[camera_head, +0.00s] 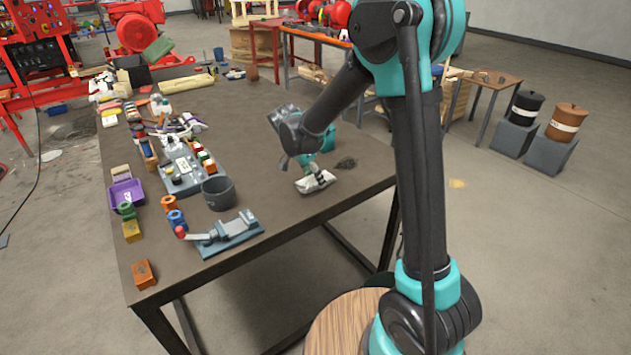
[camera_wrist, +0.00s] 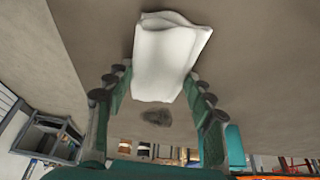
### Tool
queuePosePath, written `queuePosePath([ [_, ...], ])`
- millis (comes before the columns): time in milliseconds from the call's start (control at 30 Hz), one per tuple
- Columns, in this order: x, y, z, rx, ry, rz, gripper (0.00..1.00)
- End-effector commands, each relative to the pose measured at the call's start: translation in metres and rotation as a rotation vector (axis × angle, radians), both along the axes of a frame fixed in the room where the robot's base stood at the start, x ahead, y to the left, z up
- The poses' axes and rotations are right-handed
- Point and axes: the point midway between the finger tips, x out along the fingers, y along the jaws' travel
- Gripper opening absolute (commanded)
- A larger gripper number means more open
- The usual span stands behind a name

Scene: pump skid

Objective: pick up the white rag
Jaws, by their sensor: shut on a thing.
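The white rag (camera_head: 316,182) lies near the right edge of the brown workbench (camera_head: 285,205), below my gripper (camera_head: 318,172). In the wrist view the rag (camera_wrist: 169,55) is a folded white bundle between the green fingers of my gripper (camera_wrist: 160,82). The fingers are shut on its sides, and part of the rag sticks out past the fingertips. I cannot tell whether the rag still touches the bench top.
A dark stain (camera_head: 346,163) marks the bench beside the rag. The bench between the cup and the rag is clear.

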Motion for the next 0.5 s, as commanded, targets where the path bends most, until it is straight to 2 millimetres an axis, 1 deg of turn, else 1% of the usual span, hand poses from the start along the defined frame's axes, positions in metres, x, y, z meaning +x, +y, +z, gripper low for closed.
queuePosePath([
  [267,0.000,0.000,0.002,0.000,0.000,0.000,0.26],
  [367,0.000,0.000,0.008,0.000,0.000,0.000,0.26],
  [467,0.000,0.000,0.020,0.000,0.000,0.000,0.26],
  [500,0.000,0.000,0.027,0.000,0.000,0.000,0.26],
])
